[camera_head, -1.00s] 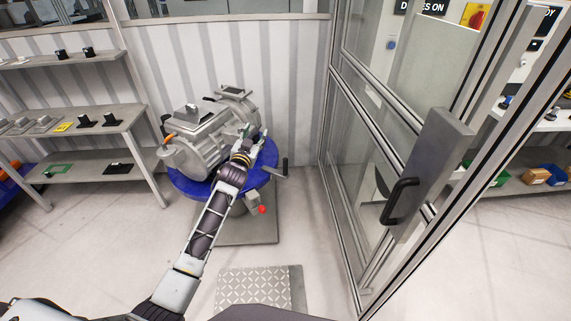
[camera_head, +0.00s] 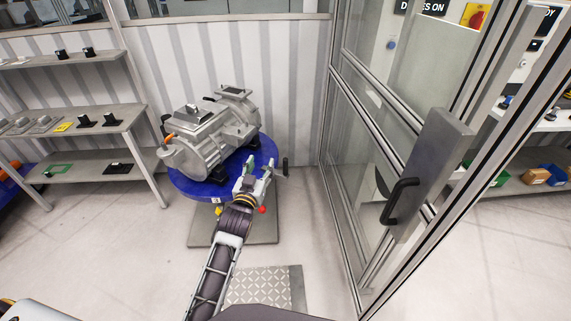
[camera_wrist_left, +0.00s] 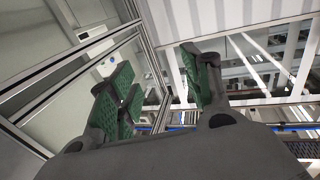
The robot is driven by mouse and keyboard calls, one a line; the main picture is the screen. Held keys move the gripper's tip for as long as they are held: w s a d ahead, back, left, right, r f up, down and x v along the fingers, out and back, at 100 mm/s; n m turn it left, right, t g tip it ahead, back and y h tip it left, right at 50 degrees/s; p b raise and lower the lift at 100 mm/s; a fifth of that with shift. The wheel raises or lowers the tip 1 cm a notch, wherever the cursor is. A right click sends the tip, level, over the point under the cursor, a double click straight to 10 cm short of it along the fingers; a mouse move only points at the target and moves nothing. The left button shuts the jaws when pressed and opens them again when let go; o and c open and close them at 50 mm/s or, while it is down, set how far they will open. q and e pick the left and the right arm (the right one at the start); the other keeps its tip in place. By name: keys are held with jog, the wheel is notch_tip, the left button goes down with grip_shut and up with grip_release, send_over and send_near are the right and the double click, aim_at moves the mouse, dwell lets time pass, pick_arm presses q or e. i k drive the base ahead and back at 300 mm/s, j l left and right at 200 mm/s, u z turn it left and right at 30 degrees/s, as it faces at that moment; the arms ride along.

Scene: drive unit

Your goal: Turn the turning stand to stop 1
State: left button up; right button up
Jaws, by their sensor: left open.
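The turning stand has a round blue top (camera_head: 192,188) on a grey floor plate. A grey drive unit (camera_head: 205,140) sits on it. A black handle (camera_head: 284,167) sticks out at the stand's right side, and a red knob (camera_head: 263,210) shows low at its front. My left gripper (camera_head: 259,168) is open and empty in front of the stand's right edge, close to the handle. I cannot tell whether it touches the stand. Its green-padded fingers (camera_wrist_left: 165,85) stand apart in the left wrist view. The gripper hides part of the stand's front right. My right gripper is out of view.
A glazed door frame with a grey handle block (camera_head: 433,170) stands to the right. Shelves with small parts (camera_head: 85,133) stand at the left. A patterned step plate (camera_head: 268,287) lies on the floor in front. A ribbed wall closes off the back.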

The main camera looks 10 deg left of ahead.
aim_at(205, 161)
jog(key=i, duration=1)
